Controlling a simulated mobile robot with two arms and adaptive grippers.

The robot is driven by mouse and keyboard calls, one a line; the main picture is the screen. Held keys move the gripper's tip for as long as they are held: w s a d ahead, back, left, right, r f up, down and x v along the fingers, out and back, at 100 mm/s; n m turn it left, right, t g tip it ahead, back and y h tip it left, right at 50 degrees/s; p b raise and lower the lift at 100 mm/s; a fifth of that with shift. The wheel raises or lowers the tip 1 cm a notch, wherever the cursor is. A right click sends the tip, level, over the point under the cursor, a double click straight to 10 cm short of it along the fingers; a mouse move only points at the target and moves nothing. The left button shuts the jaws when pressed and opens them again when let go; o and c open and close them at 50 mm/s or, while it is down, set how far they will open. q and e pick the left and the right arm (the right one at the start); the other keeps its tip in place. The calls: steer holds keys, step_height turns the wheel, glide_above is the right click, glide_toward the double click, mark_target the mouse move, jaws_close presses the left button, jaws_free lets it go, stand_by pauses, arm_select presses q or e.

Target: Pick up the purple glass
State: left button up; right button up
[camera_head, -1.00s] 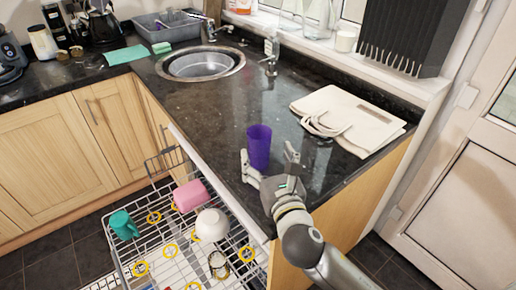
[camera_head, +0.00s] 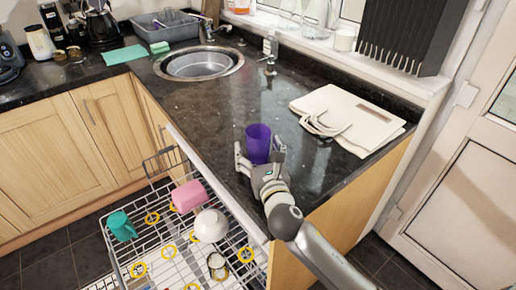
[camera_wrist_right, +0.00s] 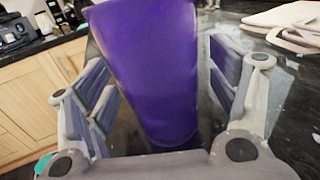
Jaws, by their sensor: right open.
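The purple glass (camera_head: 258,142) stands upright on the black granite counter (camera_head: 215,115). My right gripper (camera_head: 259,158) is open, with its fingers on either side of the glass in the head view. In the right wrist view the glass (camera_wrist_right: 150,70) fills the middle, between the spread fingers of the right gripper (camera_wrist_right: 158,95). A gap shows between the glass and the right finger; the left finger is close to the glass, and I cannot tell if it touches. The lower part of the glass is partly hidden by the gripper in the head view. My left gripper is not in view.
A cream cloth bag (camera_head: 350,118) lies right of the glass. An open dish rack (camera_head: 165,262) with a pink block (camera_head: 189,196), a white bowl (camera_head: 211,225) and a teal mug (camera_head: 121,226) is below the counter's left edge. The sink (camera_head: 200,64) is behind; the counter between is clear.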

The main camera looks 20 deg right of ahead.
steer(key=shift+c, duration=1)
steer(key=c, duration=1)
steer(key=shift+c, duration=0.8)
steer(key=shift+r, duration=0.2)
